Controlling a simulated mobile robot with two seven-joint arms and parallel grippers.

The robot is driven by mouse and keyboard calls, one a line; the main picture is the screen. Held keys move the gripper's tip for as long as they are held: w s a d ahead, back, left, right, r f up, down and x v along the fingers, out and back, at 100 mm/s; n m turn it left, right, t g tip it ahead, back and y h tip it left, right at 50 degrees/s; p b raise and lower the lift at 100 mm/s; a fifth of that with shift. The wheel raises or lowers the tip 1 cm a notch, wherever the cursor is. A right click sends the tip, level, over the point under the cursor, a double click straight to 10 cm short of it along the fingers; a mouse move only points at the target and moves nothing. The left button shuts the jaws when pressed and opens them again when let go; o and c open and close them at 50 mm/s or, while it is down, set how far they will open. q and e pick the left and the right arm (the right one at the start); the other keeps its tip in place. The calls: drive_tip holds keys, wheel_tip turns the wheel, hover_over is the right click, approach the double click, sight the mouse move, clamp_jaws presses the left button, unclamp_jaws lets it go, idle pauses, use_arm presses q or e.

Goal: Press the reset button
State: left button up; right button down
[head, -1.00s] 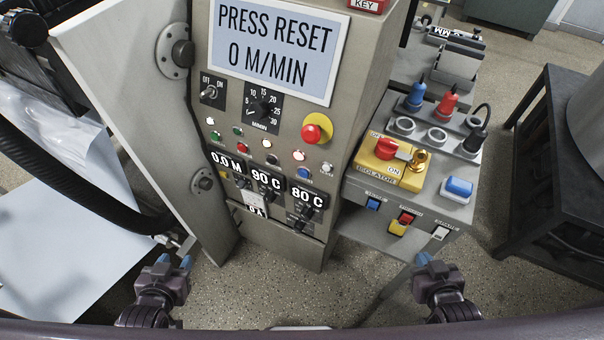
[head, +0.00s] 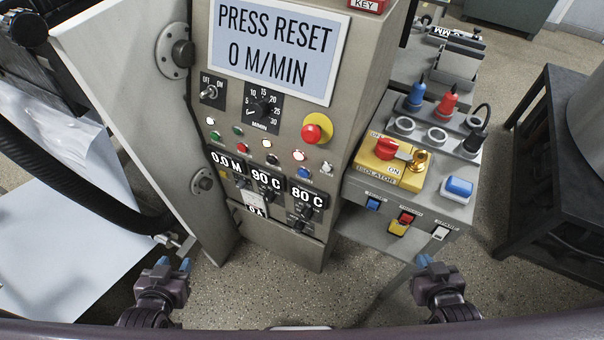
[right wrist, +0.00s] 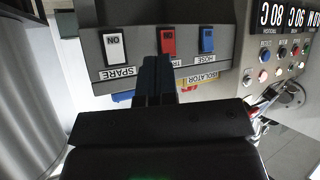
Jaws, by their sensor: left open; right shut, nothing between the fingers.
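The grey control panel (head: 262,190) stands upright in the middle of the head view, with two rows of small round buttons and lamps. A blue button (head: 302,173) sits low on its right; its label is too small to read. It also shows at the right of the right wrist view (right wrist: 265,56). A sign (head: 275,45) reads "PRESS RESET 0 M/MIN". My left gripper (head: 175,263) is open and empty, low in front of the panel's left side. My right gripper (head: 422,260) is shut and empty, below the side console and apart from the panel.
The side console (head: 350,205) juts out right of the panel, with rocker switches, a yellow isolator box (head: 378,172) and several plugs. A red-yellow stop knob (head: 316,128) protrudes above the buttons. A black hose (head: 90,195) hangs at left. A dark stand (head: 540,150) is at right.

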drive_tip(key=shift+w+r, duration=0.25)
drive_tip(key=shift+w, duration=0.2)
